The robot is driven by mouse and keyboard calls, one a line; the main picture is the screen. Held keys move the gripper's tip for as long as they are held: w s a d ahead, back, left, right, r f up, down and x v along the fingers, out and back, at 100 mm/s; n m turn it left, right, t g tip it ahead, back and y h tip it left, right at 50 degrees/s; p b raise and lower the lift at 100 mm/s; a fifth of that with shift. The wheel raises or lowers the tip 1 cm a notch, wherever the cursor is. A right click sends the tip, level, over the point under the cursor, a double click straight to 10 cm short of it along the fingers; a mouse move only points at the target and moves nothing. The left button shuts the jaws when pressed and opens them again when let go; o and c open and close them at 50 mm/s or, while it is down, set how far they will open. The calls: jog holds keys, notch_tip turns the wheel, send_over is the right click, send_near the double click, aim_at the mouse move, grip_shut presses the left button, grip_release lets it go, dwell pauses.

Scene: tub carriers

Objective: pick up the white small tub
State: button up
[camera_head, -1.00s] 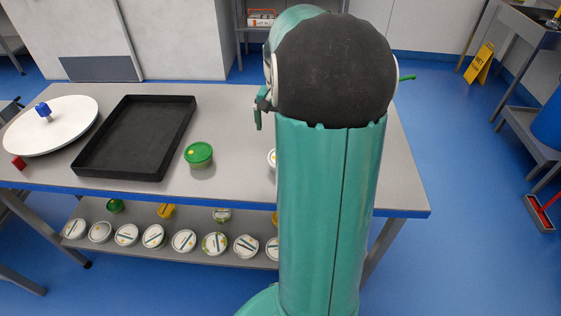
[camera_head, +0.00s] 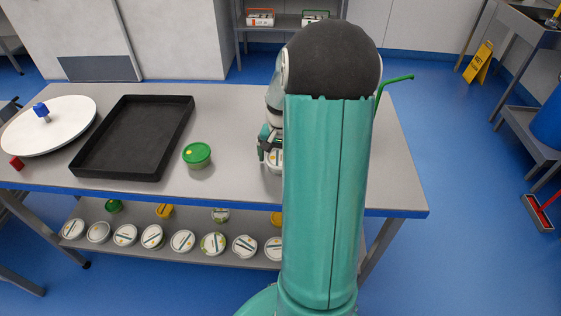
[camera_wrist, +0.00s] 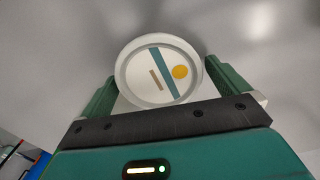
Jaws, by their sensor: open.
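The white small tub (camera_wrist: 143,68) shows in the wrist view from above, with a round white lid marked by a teal stripe, a brown bar and a yellow dot. My gripper (camera_wrist: 160,90) is open, with one green finger on each side of the tub; whether they touch it I cannot tell. In the head view the tub (camera_head: 274,165) stands on the steel table (camera_head: 235,120), mostly hidden behind my arm. My gripper (camera_head: 268,150) is low over it there.
Several tubs sit on the lower shelf (camera_head: 150,262).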

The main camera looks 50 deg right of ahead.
jog(key=c, duration=1.1)
jog(key=shift+o, duration=0.2)
jog(key=shift+r, duration=0.15)
